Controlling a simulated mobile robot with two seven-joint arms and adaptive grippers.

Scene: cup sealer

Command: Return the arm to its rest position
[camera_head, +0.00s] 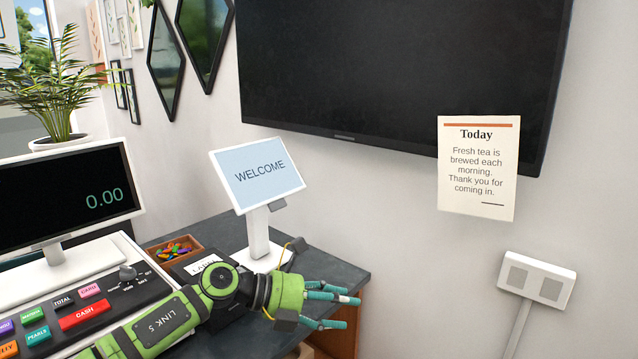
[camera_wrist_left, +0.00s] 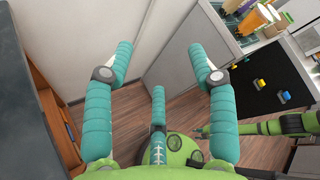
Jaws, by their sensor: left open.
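My left arm comes in from the lower left in the head view, over the cash register. Its gripper (camera_head: 335,305) has teal fingers and reaches past the right edge of the dark counter. In the left wrist view the left gripper (camera_wrist_left: 162,72) has its fingers spread wide with nothing between them, above the wooden floor. My right gripper does not show in the head view.
The cash register (camera_head: 85,300) and its display (camera_head: 70,195) stand at the left. A WELCOME screen (camera_head: 258,175), a label box (camera_head: 205,266) and a small wooden tray (camera_head: 172,243) stand on the counter (camera_head: 340,268) near my arm. Clear floor (camera_wrist_left: 130,125) lies below the gripper.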

